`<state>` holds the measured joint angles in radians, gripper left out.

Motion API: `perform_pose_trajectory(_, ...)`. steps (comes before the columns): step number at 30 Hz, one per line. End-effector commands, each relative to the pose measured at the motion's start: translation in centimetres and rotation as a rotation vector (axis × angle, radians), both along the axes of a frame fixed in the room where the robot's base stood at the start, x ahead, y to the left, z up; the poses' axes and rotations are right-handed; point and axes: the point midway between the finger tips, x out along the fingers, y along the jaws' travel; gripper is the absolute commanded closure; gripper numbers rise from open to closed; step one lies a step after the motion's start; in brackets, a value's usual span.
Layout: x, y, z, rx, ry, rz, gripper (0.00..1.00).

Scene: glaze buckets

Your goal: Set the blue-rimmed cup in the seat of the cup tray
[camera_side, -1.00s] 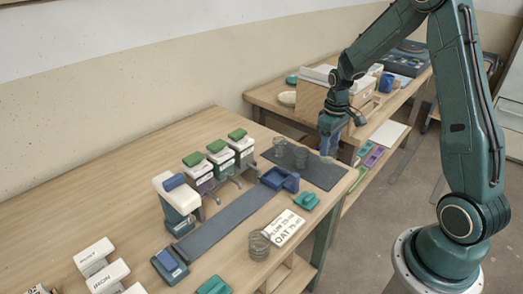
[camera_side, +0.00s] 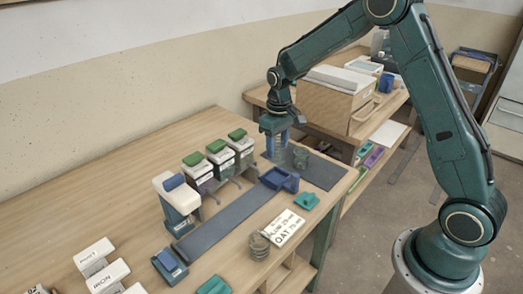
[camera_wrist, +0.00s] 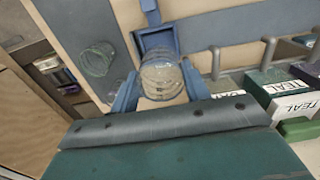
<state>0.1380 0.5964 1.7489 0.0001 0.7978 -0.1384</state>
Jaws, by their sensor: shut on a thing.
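In the wrist view my gripper (camera_wrist: 161,90) is shut on a clear ribbed cup (camera_wrist: 162,76), one blue finger on each side. I cannot make out the colour of its rim or whether it clears the mat. The blue cup tray (camera_side: 281,179) sits just in front of the mat; it also shows beyond the held cup in the wrist view (camera_wrist: 158,38).
A teal piece (camera_side: 307,201) lies right of the tray. The dark strip (camera_side: 225,225) is clear.

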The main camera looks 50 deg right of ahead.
Motion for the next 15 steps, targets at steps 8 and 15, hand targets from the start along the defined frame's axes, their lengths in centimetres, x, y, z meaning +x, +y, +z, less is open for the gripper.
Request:
perform_pose_trajectory(8,0.04,0.05,-0.12,0.0,0.0,0.0,0.66)
perform_pose_trajectory(15,0.05,0.03,-0.84,0.0,-0.001,0.0,0.66)
